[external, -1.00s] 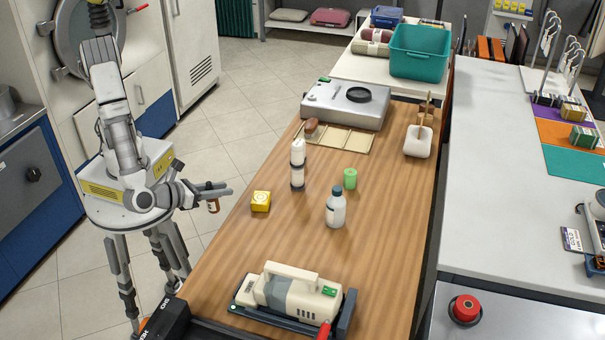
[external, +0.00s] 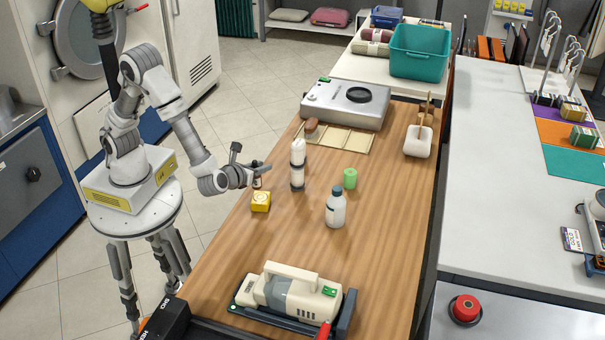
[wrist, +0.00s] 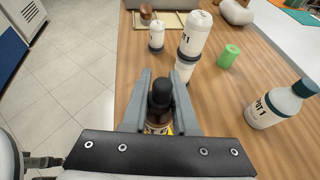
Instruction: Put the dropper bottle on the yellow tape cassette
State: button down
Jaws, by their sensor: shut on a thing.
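My gripper (external: 263,171) is shut on the dropper bottle (external: 257,183), a small brown bottle with a black dropper top. In the wrist view the black top of the dropper bottle (wrist: 160,95) stands between the two grey fingers (wrist: 161,98), roughly upright. The yellow tape cassette (external: 261,202) lies on the wooden table near its left edge. The bottle is over or just behind the cassette in the external view; I cannot tell whether they touch. In the wrist view a bit of yellow (wrist: 170,130) shows beside the bottle, mostly hidden by it and the gripper.
White spotting bottles (external: 298,165) stand right of my gripper, one above another. A green cylinder (external: 350,178) and a grey bottle with a dark cap (external: 336,208) are farther right. A handheld steamer (external: 290,292) lies at the front. Table between is clear.

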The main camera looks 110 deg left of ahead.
jog(key=shift+w+a+f, duration=0.15)
jog(key=shift+a+f, duration=0.25)
jog(key=shift+a, duration=0.15)
jog(key=shift+f+b, duration=0.5)
jog(key=shift+f, duration=1.4)
jog(key=shift+f, duration=0.2)
jog(key=c, duration=0.7)
grip_release()
jog(key=shift+r, duration=0.1)
